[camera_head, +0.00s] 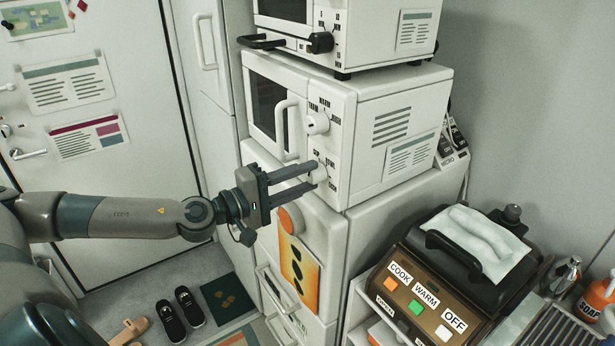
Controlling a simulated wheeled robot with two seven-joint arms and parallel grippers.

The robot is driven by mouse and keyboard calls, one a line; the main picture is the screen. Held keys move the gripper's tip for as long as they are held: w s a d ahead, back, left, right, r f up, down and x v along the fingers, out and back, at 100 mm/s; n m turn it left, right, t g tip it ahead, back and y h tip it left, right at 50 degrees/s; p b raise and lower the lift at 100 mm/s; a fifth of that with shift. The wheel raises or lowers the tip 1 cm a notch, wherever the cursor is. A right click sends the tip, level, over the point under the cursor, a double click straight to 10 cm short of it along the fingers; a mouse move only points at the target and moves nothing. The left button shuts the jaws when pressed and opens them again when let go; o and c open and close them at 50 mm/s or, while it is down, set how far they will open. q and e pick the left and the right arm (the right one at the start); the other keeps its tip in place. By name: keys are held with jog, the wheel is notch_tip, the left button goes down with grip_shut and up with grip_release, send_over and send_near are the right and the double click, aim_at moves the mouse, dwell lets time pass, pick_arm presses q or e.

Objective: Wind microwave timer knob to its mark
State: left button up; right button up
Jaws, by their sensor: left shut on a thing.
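The white microwave (391,85) stands in the middle of the appliance stack, its door with a white handle (286,129) on the left and a control panel on the right. The panel has a white upper knob (317,123) with small labels around it. A lower white knob (321,174), with small labels beside it, is partly covered by my gripper. My left gripper (314,178) reaches in from the left, its two dark fingers shut on the lower knob. The knob's pointer and mark are too small to read. My right gripper is out of view.
Another white oven (374,30) with black handle and knob sits on top of the microwave. At lower right stands a brown-fronted grill (431,304) with coloured buttons. Shoes (188,307) lie on the floor.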

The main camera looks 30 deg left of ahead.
pick_arm(q)
jog(key=shift+s+d+f+m+p, duration=0.1)
jog(key=shift+f+m+p, duration=0.05)
jog(key=shift+m+p, duration=0.45)
jog(key=shift+s+d+f+m+p, duration=0.1)
jog(key=shift+m+p, duration=0.4)
jog(key=shift+m, duration=0.2)
jog(key=o, duration=0.9)
jog(key=shift+f, duration=0.1)
jog(key=o, duration=0.3)
jog(key=shift+a, duration=0.1)
jog(key=shift+o, duration=0.2)
jog(key=shift+w+r, duration=0.1)
jog(key=shift+r, duration=0.1)
jog(key=shift+a, duration=0.1)
